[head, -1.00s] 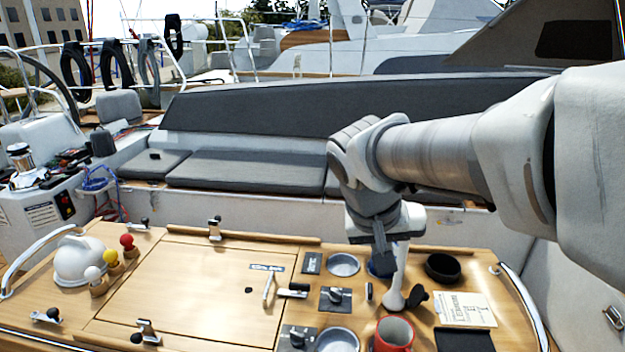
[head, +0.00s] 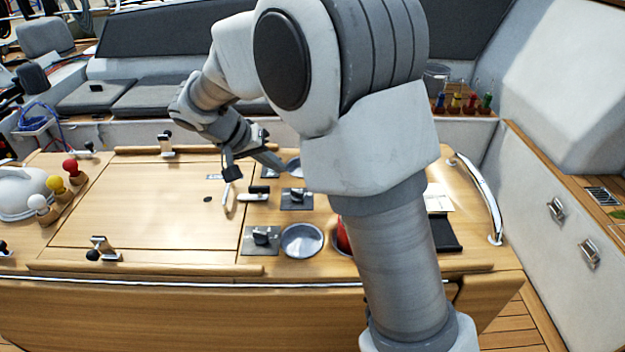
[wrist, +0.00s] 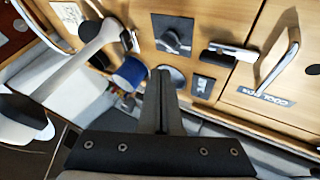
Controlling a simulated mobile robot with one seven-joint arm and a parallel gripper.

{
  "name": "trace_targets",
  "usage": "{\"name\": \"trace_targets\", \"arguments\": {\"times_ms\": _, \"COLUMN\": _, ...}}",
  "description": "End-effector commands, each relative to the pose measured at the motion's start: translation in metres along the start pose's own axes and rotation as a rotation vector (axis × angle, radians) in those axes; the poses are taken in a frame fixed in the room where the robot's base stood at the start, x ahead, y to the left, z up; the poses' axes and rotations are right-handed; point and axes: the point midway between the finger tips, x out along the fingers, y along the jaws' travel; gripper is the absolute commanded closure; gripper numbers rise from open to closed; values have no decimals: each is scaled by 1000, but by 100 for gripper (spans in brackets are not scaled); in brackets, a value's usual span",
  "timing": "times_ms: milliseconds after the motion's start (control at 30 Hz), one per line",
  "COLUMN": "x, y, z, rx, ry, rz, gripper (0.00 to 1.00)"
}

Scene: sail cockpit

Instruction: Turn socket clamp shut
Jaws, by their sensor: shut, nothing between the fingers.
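I cannot tell for sure which fitting is the socket clamp. A dark knob on a square plate (head: 297,198) sits on the wooden table and also shows in the wrist view (wrist: 173,40). A second knob plate (head: 262,238) is nearer the front. My gripper (head: 278,163) is shut and empty, above the table's back part, behind the knob. Its closed fingers (wrist: 161,75) point toward the table, apart from the knob.
A black-handled latch (head: 252,197) and a raised metal handle (head: 229,197) are left of the knob. A blue item (wrist: 131,72) lies close to the fingers in the wrist view. A round metal well (head: 302,240) is near the front. The left table lid (head: 150,215) is clear.

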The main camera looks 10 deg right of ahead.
Motion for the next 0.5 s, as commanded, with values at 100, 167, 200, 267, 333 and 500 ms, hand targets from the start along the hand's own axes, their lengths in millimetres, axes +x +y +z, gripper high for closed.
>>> {"name": "trace_targets", "arguments": {"times_ms": 100, "x": 0, "y": -1, "z": 0, "rx": 1, "ry": 1, "rz": 1, "gripper": 100}}
{"name": "trace_targets", "arguments": {"times_ms": 167, "x": 0, "y": -1, "z": 0, "rx": 1, "ry": 1, "rz": 1, "gripper": 100}}
{"name": "trace_targets", "arguments": {"times_ms": 200, "x": 0, "y": -1, "z": 0, "rx": 1, "ry": 1, "rz": 1, "gripper": 100}}
{"name": "trace_targets", "arguments": {"times_ms": 267, "x": 0, "y": -1, "z": 0, "rx": 0, "ry": 1, "rz": 0, "gripper": 100}}
{"name": "trace_targets", "arguments": {"times_ms": 333, "x": 1, "y": -1, "z": 0, "rx": 0, "ry": 0, "rz": 1, "gripper": 100}}
{"name": "trace_targets", "arguments": {"times_ms": 500, "x": 14, "y": 0, "z": 0, "rx": 0, "ry": -2, "rz": 2, "gripper": 100}}
